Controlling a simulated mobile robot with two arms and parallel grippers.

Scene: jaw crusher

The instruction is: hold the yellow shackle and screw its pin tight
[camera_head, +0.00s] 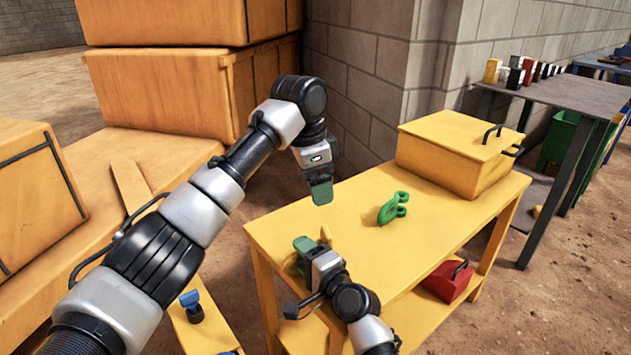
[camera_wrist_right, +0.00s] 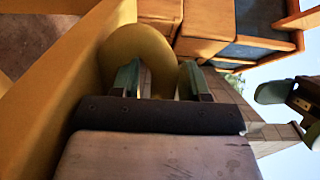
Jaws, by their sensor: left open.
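The yellow shackle shows in the right wrist view as a thick rounded bow (camera_wrist_right: 140,42) at my right gripper (camera_wrist_right: 162,82). One of its sides lies between the two fingers, which appear closed on it. In the head view my right gripper (camera_head: 312,246) is at the left end of the yellow table, and the shackle is hard to make out there against the same yellow. I cannot make out its pin. My left gripper (camera_head: 320,190) is above and behind the right one, pointing down, open and empty. It also shows at the right wrist view's right edge (camera_wrist_right: 294,108), apart from the shackle.
The yellow table (camera_head: 350,215) carries a green shackle (camera_head: 392,208) and a yellow lidded box (camera_head: 455,155). A red box (camera_head: 447,280) stands on its lower shelf. A blue item (camera_head: 191,305) sits on a low yellow bench. Large orange crates (camera_head: 170,95) and a block wall stand behind.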

